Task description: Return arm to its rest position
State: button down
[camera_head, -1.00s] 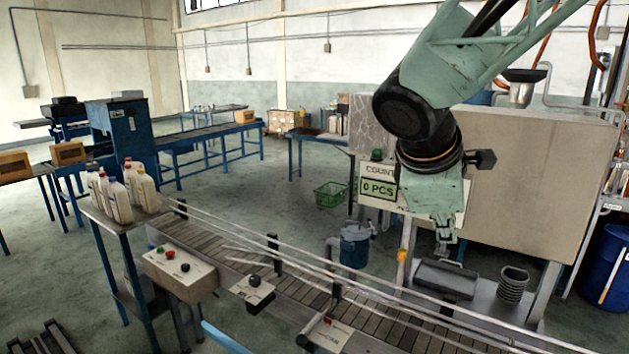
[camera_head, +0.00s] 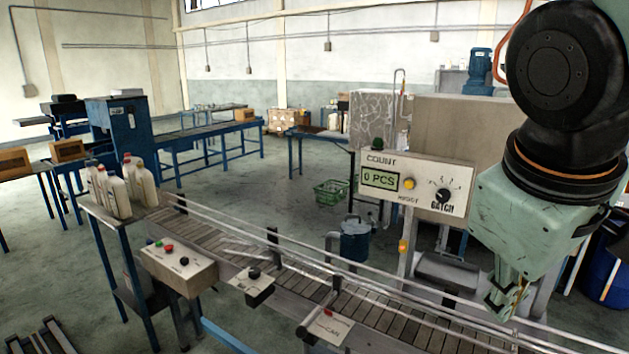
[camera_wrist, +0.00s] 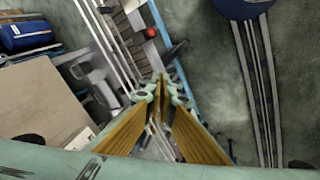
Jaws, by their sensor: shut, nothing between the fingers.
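My gripper (camera_head: 507,301) hangs from my pale green and black arm at the right of the head view. Its fingers are together and hold nothing. In the wrist view the fingers (camera_wrist: 163,82) meet near the middle, with ochre inner faces. Behind and below the gripper runs the slatted conveyor (camera_head: 375,312) with its metal guide rails; I cannot tell how far the gripper is from the rails. The count panel (camera_head: 418,184), reading "0 PCS", stands to the left of my arm.
Several white bottles (camera_head: 122,193) stand on a blue table at left. Two control boxes (camera_head: 178,262) (camera_head: 252,284) sit on the conveyor's front side. A blue pot (camera_head: 355,242) and a green crate (camera_head: 331,191) are behind the conveyor. A blue barrel (camera_head: 606,268) is at far right.

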jog(key=s+a+f+m+y+b, duration=0.1)
jog(key=s+a+f+m+y, duration=0.1)
jog(key=s, duration=0.8)
jog(key=shift+s+a+f+m+b, duration=0.2)
jog(key=shift+a+f+m+b, duration=0.3)
jog(key=shift+a+m, duration=0.95)
dwell(0.5)
